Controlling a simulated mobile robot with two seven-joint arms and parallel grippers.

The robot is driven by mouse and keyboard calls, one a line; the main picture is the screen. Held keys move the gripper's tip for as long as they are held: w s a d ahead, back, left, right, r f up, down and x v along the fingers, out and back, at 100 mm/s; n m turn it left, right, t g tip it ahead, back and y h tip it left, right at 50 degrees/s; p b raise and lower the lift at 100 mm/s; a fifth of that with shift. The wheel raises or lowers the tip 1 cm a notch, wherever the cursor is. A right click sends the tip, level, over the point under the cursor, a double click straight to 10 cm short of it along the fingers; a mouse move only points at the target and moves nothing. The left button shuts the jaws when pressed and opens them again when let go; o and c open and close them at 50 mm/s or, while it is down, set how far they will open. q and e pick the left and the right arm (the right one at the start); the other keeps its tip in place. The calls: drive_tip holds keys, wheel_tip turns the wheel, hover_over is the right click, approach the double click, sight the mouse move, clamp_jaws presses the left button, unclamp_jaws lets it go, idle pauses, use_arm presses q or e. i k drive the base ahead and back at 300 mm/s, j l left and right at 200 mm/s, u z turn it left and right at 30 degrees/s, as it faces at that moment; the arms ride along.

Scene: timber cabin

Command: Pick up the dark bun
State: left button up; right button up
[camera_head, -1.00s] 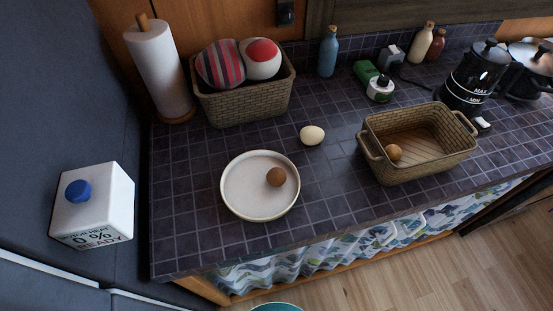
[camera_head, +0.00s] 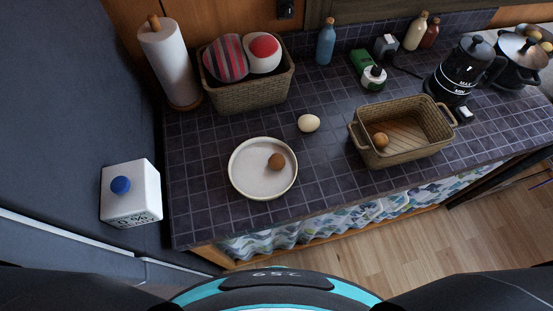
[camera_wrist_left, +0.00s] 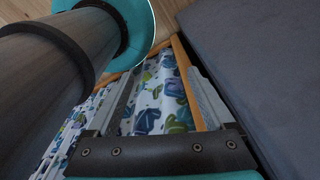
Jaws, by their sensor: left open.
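The dark bun (camera_head: 276,161) is small, round and brown. It lies on a pale round plate (camera_head: 240,184) on the tiled counter, right of the plate's middle. A pale cream bun (camera_head: 309,123) lies on the bare tiles behind it. A golden-brown bun (camera_head: 380,140) lies inside the wicker basket with handles (camera_head: 411,155). My left gripper (camera_wrist_left: 155,78) shows only in the left wrist view, open and empty, its fingers apart before the patterned curtain (camera_wrist_left: 158,100) below the counter. The dark bun is not in that view. My right gripper is in neither current view.
A second basket (camera_head: 249,96) holds two patterned balls. A paper towel roll (camera_head: 169,65), bottles, a black kettle (camera_head: 462,68) and a pot (camera_head: 520,62) stand along the back. A white box (camera_head: 136,198) with a blue knob is at left. Tiles around the plate are clear.

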sight(276, 161)
drive_tip(key=k+l+u, duration=0.2)
drive_tip(key=l, duration=0.2)
drive_tip(key=l+u, duration=0.15)
drive_tip(key=l, duration=0.25)
drive_tip(key=k+l+u, duration=0.2)
drive_tip(key=l, duration=0.2)
